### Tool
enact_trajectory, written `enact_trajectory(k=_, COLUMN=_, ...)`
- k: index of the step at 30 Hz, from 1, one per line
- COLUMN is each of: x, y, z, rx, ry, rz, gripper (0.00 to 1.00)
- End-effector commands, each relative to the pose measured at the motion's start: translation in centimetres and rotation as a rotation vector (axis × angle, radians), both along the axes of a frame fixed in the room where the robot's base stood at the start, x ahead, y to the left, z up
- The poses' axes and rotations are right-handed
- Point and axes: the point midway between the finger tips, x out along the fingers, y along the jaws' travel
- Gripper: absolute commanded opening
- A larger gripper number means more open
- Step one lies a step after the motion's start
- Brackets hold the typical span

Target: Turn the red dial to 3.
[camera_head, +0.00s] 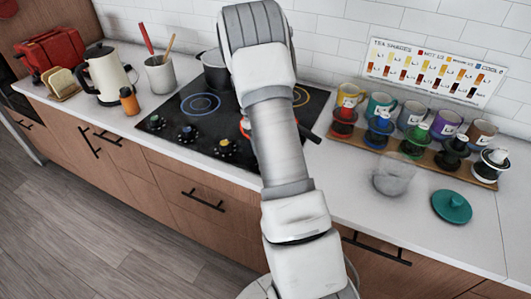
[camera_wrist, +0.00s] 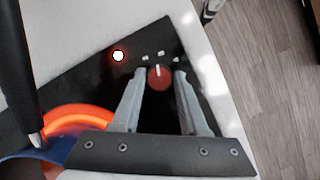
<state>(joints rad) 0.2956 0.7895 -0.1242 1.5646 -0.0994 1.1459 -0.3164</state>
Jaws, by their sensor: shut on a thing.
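The red dial (camera_wrist: 159,80) sits on the black cooktop (camera_wrist: 85,85) in the wrist view. Its white pointer line faces the top of the picture, towards the middle one of the small pale marks around it. The marks are too small to read as numbers. My gripper (camera_wrist: 158,71) has one finger on each side of the dial and is shut on it. A small light (camera_wrist: 118,56) glows beside the dial, and a burner ring (camera_wrist: 85,116) glows orange. In the head view my arm hides the red dial and my gripper.
Other dials, including a blue one (camera_head: 188,133) and a yellow one (camera_head: 225,148), line the cooktop's front. A dark pot (camera_head: 214,73) stands at its back. A glass bowl (camera_head: 392,178) and teal lid (camera_head: 452,206) lie on the right counter. A dark handle (camera_wrist: 18,75) is near my gripper.

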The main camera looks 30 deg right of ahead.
Motion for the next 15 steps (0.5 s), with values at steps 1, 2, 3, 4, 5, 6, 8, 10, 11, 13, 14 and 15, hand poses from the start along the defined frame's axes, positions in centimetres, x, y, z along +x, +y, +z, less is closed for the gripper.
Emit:
enact_trajectory(k=1, x=0.0, y=-0.08, z=0.03, rx=-0.001, ry=0.0, rz=-0.032, gripper=0.0)
enact_trajectory(k=2, x=0.02, y=-0.08, z=0.03, rx=0.0, ry=-0.001, rz=-0.05, gripper=0.0)
enact_trajectory(k=3, x=0.03, y=-0.08, z=0.03, rx=-0.001, ry=-0.001, rz=-0.073, gripper=0.0)
enact_trajectory(k=4, x=0.03, y=-0.1, z=0.03, rx=-0.001, ry=-0.002, rz=-0.088, gripper=0.0)
enact_trajectory(k=5, x=0.04, y=-0.12, z=0.04, rx=-0.001, ry=-0.001, rz=-0.101, gripper=0.0)
enact_trajectory(k=6, x=0.03, y=-0.12, z=0.03, rx=-0.001, ry=-0.001, rz=-0.12, gripper=0.0)
enact_trajectory(k=8, x=0.02, y=-0.13, z=0.04, rx=0.0, ry=-0.001, rz=-0.143, gripper=0.0)
enact_trajectory(k=10, x=0.0, y=-0.16, z=0.03, rx=-0.001, ry=-0.001, rz=-0.164, gripper=0.0)
enact_trajectory(k=11, x=0.0, y=-0.17, z=0.02, rx=-0.001, ry=0.0, rz=-0.172, gripper=0.0)
enact_trajectory(k=13, x=-0.01, y=-0.17, z=0.01, rx=-0.001, ry=-0.001, rz=-0.186, gripper=0.0)
enact_trajectory(k=14, x=-0.01, y=-0.17, z=0.01, rx=0.0, ry=-0.001, rz=-0.189, gripper=0.0)
enact_trajectory(k=15, x=-0.01, y=-0.17, z=0.0, rx=0.0, ry=0.0, rz=-0.194, gripper=0.0)
